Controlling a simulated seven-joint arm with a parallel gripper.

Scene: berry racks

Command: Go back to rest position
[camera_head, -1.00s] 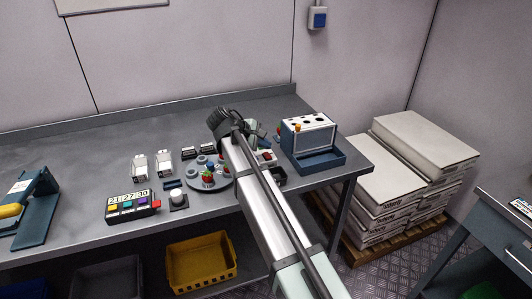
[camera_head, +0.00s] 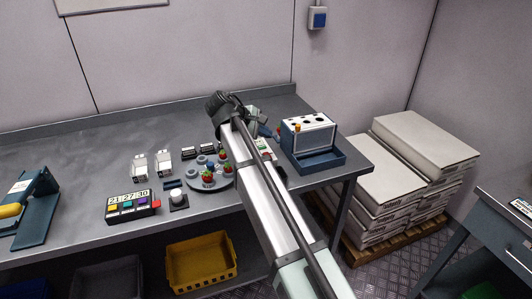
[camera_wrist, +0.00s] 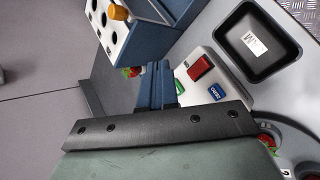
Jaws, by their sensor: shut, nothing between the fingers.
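My gripper (camera_head: 275,134) hangs over the right part of the grey table, just left of the white and blue box with holes. In the wrist view its dark blue fingers (camera_wrist: 157,85) are together with nothing held between them. My arm hides part of the table below it. A round grey plate (camera_head: 194,185) with red berries (camera_head: 208,177) and grey cups lies left of my arm.
The box with holes (camera_head: 309,132) has a blue tray (camera_head: 318,162) in front. A device with red, green and blue buttons (camera_wrist: 203,75) lies beyond the fingers. A timer (camera_head: 132,206) stands at the front left.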

